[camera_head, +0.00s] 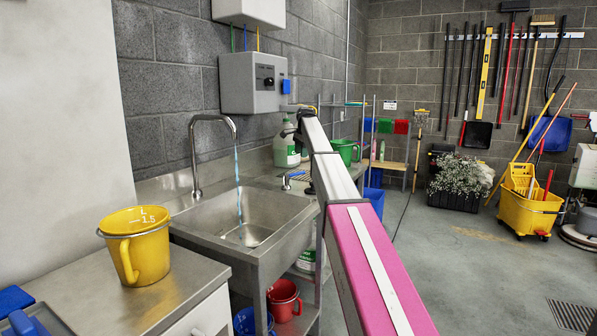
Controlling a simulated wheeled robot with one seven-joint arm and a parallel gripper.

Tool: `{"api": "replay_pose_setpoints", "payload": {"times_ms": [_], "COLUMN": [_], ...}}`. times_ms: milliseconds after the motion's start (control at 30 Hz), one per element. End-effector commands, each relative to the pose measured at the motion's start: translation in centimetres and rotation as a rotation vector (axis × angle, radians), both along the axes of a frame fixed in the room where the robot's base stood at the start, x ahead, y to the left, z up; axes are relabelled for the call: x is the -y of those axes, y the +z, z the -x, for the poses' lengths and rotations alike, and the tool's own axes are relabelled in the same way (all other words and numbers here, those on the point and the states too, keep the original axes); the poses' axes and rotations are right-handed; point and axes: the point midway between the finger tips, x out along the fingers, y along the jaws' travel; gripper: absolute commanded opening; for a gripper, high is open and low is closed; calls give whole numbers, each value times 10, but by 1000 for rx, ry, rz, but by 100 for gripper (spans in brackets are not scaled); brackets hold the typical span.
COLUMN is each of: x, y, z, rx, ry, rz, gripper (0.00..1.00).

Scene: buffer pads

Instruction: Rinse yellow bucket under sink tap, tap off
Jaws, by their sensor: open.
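The yellow bucket (136,248) stands upright on the steel counter left of the sink. It has a spout, a side handle and white volume marks; its inside is mostly hidden. The steel sink (285,226) has a curved tap (195,150), and a thin bluish stream of water (238,190) runs from it into the basin. A blue-handled lever (296,177) sits at the sink's back right. My pink and white arm reaches up past the sink's right side. My gripper (291,133) is at its far end, small and dark, open, well away from the bucket.
A grey control box (253,83) hangs on the wall above the sink. Red (284,299) and blue buckets sit below the sink. A yellow mop bucket (528,212) stands right; floor between is clear.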

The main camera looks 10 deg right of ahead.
Motion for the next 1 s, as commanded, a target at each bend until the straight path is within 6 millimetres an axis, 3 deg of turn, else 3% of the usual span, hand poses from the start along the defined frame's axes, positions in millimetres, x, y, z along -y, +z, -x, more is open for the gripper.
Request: {"api": "replay_pose_setpoints", "payload": {"times_ms": [167, 633, 1000], "x": [-2, -8, -8], "y": [-18, -93, -101], "z": [-3, -17, -18], "rx": [-1, -1, 0], "ry": [1, 1, 1], "rz": [0, 1, 0], "gripper": [43, 43, 43]}}
